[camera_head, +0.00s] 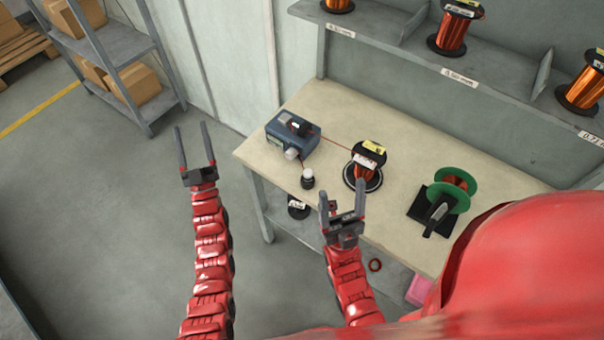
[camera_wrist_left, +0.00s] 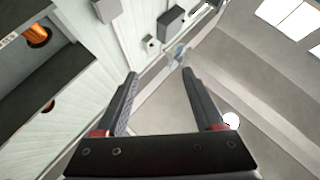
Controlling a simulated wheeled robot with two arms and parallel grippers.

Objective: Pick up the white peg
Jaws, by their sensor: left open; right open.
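I cannot make out the white peg for certain. A small dark piece with a white top (camera_head: 308,177) stands on the workbench (camera_head: 345,110) near its front edge, in front of the blue box (camera_head: 293,137). A pale knob (camera_head: 291,154) shows at the box's front. My left gripper (camera_head: 191,126) is open and empty over the floor, left of the bench. In the left wrist view its fingers (camera_wrist_left: 160,72) are apart with nothing between them. My right gripper (camera_head: 342,187) is open by the bench's front edge, just in front of the copper spool on a round base (camera_head: 368,160).
A green-flanged spool on a black stand (camera_head: 454,190) is on the bench's right part. A wall shelf (camera_head: 400,55) with copper spools runs above the bench. A grey rack with boxes (camera_head: 115,65) stands at the back left. The floor (camera_head: 110,200) at left is clear.

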